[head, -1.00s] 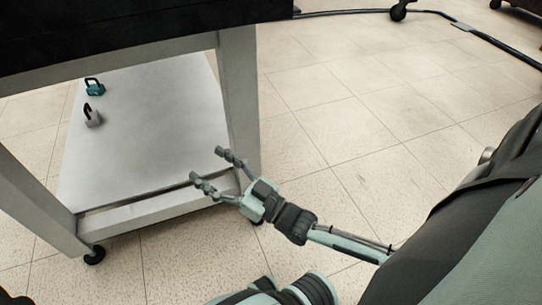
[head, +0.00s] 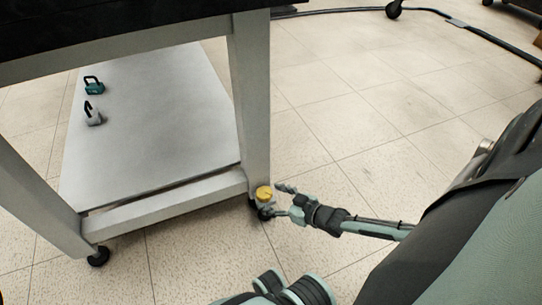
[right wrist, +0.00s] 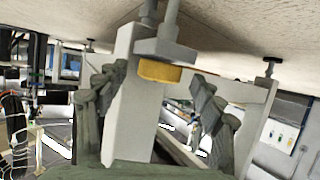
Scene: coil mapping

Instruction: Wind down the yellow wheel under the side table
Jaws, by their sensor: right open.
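The yellow wheel (head: 264,193) is a small round knob at the foot of the side table's (head: 253,110) near right leg, just above a black caster. My right gripper (head: 280,201) is beside it on the right, open, its fingers pointing at the wheel. In the right wrist view, where the floor is at the top, the yellow wheel (right wrist: 160,72) lies between the two spread fingers (right wrist: 153,92), near the leg. I see clear gaps on both sides and cannot tell any contact. My left gripper is not in view.
On the table's lower shelf (head: 165,140) sit a teal padlock-shaped object (head: 94,87) and a grey one (head: 93,117). A black cable (head: 350,11) crosses the floor at the back. The tiled floor right of the table is mostly free.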

